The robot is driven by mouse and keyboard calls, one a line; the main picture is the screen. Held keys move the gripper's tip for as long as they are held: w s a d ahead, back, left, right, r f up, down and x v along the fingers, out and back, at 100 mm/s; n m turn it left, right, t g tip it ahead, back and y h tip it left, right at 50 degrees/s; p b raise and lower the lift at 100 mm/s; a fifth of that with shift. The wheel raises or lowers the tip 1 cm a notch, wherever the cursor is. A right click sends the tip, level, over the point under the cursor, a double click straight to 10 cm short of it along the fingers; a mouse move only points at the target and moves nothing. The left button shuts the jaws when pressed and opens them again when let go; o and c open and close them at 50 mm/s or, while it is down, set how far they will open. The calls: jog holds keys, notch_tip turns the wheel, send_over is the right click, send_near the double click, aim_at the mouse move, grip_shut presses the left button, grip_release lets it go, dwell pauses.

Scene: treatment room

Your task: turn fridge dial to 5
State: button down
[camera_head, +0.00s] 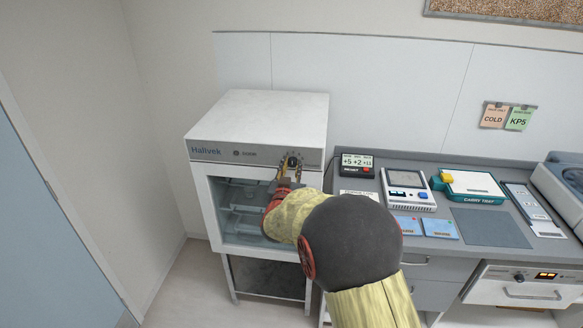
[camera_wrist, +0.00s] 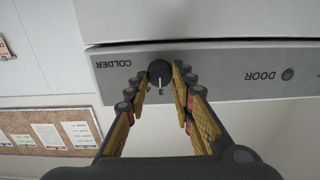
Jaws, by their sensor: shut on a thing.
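The white fridge (camera_head: 256,120) stands at the left end of the counter, with a glass door under a grey front panel. Its round black dial (camera_wrist: 159,71) is on that panel, by the upside-down word COLDER. A white mark on the dial points down in the wrist view, towards a digit that looks like 3; the other digits are mostly hidden. My gripper (camera_head: 291,165) is at the panel's right part in the head view. In the wrist view its two yellow-padded fingers (camera_wrist: 160,75) are closed on the dial from both sides.
Right of the fridge, the counter holds a small black display (camera_head: 356,165), a white device (camera_head: 408,190), a carry tray (camera_head: 470,186) and blue cards (camera_head: 440,228). A DOOR label and button (camera_wrist: 287,74) sit beside the dial. A blue door (camera_head: 50,220) is at the left.

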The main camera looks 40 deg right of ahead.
jog(key=shift+f+b, duration=0.1)
jog(key=shift+b, duration=0.3)
jog(key=shift+f+m+b, duration=0.1)
jog(key=shift+m+b, duration=1)
jog(key=shift+b, duration=0.15)
jog(key=m+b, duration=0.3)
jog(key=b, duration=0.1)
jog(key=shift+m, duration=0.4)
jog(key=m+b, duration=0.4)
jog(key=b, duration=0.1)
jog(key=shift+s+d+f+b, duration=0.1)
jog(key=shift+b, duration=0.25)
jog(key=m+b, duration=0.3)
jog(key=shift+m+b, duration=0.3)
jog(key=shift+r, duration=0.2)
jog(key=c, duration=1.5)
grip_release()
jog(key=shift+c, duration=0.2)
